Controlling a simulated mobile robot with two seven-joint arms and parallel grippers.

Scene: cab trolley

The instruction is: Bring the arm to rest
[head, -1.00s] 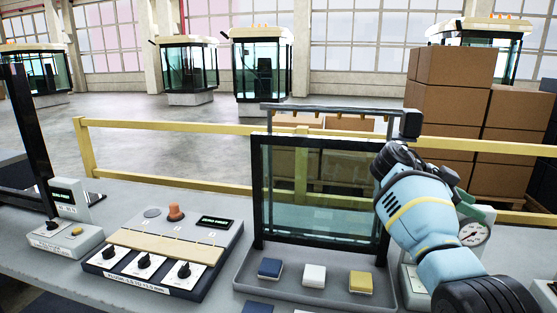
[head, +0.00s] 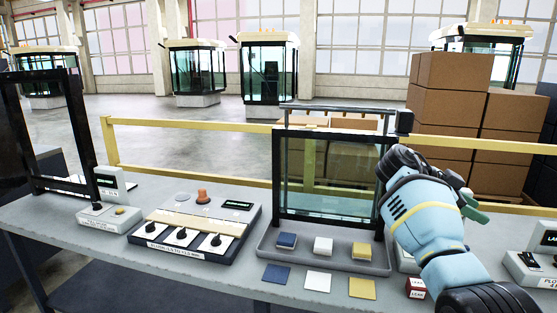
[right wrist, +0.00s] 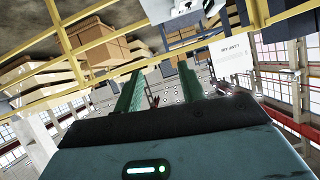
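My right arm (head: 425,215) reaches in from the lower right of the head view, in front of the right end of the glass panel. Its gripper (head: 472,205) points away to the right, and only part of a green finger shows there. In the right wrist view the two green fingers of the gripper (right wrist: 160,92) stand apart with nothing between them. My left gripper is in neither view.
A grey tray (head: 290,257) holds blue, white and yellow blocks below the glass panel (head: 325,180). A control box (head: 190,232) stands left of it on the table (head: 50,215). A yellow rail (head: 190,128) and stacked cartons (head: 445,95) are behind.

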